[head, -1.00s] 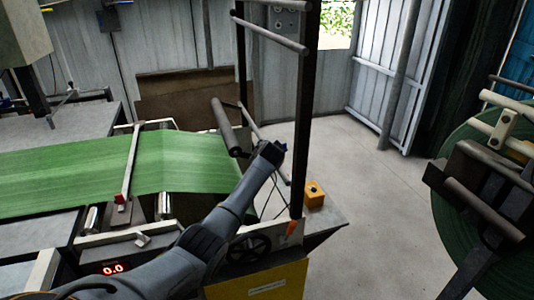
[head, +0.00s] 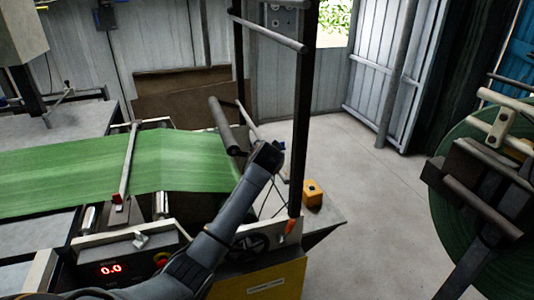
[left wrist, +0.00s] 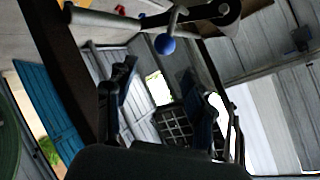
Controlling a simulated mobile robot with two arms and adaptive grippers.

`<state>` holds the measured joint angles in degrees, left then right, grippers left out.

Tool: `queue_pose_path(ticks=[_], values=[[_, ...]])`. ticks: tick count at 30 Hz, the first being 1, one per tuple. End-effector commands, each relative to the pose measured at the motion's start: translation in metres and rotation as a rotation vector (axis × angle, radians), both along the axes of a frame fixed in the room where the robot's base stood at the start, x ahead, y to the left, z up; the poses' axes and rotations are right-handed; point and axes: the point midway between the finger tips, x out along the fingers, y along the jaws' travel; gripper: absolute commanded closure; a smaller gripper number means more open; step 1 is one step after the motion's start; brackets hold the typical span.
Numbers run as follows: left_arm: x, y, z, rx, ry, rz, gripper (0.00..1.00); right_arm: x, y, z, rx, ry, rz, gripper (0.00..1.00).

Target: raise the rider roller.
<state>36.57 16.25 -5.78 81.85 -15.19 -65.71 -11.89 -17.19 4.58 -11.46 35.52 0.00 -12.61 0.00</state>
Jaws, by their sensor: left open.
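A dark grey roller (head: 225,126), which looks like the rider roller, lies across the end of the green web (head: 190,160) in the head view. A thinner pale bar runs beside it. My left gripper (head: 272,155) is just right of the roller's near end, its fingers mostly hidden behind the wrist. In the left wrist view the left gripper (left wrist: 160,105) is open, with nothing between its fingers. A blue ball knob (left wrist: 165,44) on a short lever (left wrist: 174,20) shows beyond the fingertips, apart from them. My right gripper is not in view.
A dark upright post (head: 303,110) stands just right of my left gripper. A yellow box (head: 313,193) sits on the machine's corner, near a black handwheel (head: 248,247). A large green roll (head: 460,180) stands at the right. The floor between is clear.

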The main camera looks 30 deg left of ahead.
Motion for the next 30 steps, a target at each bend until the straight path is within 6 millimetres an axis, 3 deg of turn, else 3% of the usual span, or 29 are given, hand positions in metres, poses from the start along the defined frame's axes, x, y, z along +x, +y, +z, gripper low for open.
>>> queue_pose_path(ticks=[7, 18, 21, 23, 26, 30], values=[[-0.019, -0.015, 0.014, 0.001, -0.002, -0.002, 0.46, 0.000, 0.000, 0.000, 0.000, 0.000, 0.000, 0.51], [-0.023, -0.017, 0.017, 0.002, -0.001, -0.002, 0.46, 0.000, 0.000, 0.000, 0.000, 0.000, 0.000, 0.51], [-0.024, -0.018, 0.011, -0.002, 0.005, -0.004, 0.65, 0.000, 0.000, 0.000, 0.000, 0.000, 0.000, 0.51], [-0.028, -0.022, -0.004, -0.011, 0.021, -0.011, 0.77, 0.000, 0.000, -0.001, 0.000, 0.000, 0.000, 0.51], [-0.042, -0.034, -0.054, -0.043, 0.076, -0.032, 0.97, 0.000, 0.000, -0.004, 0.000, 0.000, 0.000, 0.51], [-0.085, -0.063, -0.158, -0.124, 0.189, -0.069, 1.00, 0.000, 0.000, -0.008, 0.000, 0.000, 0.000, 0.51]])
